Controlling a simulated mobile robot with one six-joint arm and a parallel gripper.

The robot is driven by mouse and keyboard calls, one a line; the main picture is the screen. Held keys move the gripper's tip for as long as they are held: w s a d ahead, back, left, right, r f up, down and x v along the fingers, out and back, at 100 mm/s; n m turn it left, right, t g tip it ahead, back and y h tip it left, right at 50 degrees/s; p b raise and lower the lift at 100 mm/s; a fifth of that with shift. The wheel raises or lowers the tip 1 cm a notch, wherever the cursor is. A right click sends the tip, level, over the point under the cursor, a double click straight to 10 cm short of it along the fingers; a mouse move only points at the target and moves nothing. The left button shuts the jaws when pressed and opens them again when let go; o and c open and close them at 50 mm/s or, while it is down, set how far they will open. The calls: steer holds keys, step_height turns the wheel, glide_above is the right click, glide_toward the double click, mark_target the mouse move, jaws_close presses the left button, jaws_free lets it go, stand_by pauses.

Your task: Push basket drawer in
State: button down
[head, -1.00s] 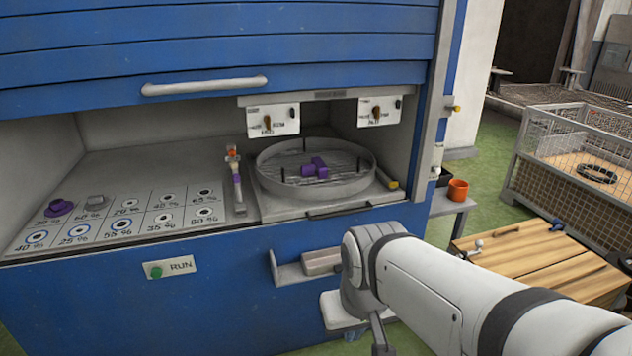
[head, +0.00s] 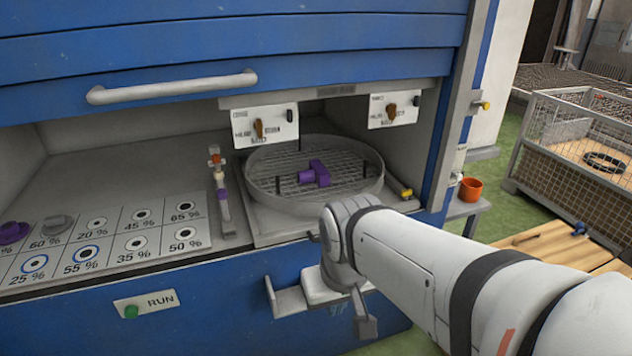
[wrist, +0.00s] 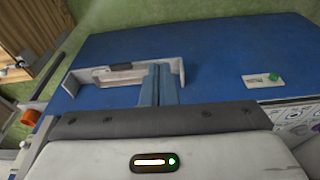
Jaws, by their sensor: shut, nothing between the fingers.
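The round mesh basket (head: 260,187) stands on a grey drawer tray (head: 262,235) in the opening of the blue cabinet, with a purple part (head: 315,174) inside it. My arm's wrist covers the right part of the tray's front edge, and the drawer handle is hidden behind it. In the wrist view my gripper (wrist: 158,70) shows two grey-blue fingers together, with nothing between them. They show in front of the blue cabinet face, beside a grey bracket (wrist: 90,78). I cannot tell whether they touch anything. The basket does not show in the wrist view.
The raised shutter with its bar handle (head: 170,87) hangs above the opening. A RUN button panel (head: 146,303) is on the cabinet front. An orange cup (head: 471,190) stands on a side shelf. A wire crate (head: 580,150) and wooden-topped box (head: 545,245) stand at right.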

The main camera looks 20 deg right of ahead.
steer(key=shift+w, duration=0.1)
steer(key=w+d+f+m, duration=0.1)
steer(key=w+d+m, duration=0.4)
steer(key=w+m, duration=0.45)
steer(key=w+d+f+m+t, duration=0.1)
steer(key=w+d+m, duration=0.5)
steer(key=w+m, duration=0.3)
steer(key=w+d+f+m, duration=0.1)
steer(key=w+d+m, duration=0.4)
steer(key=w+m, duration=0.4)
steer(key=w+d+f+m, duration=0.5)
steer(key=w+d+m, duration=0.25)
steer(key=d, duration=0.25)
steer(key=x, duration=0.9)
steer(key=shift+w+a+f+m+t, duration=0.15)
steer(key=shift+a+m+t, duration=0.15)
steer(key=shift+a+t, duration=0.1)
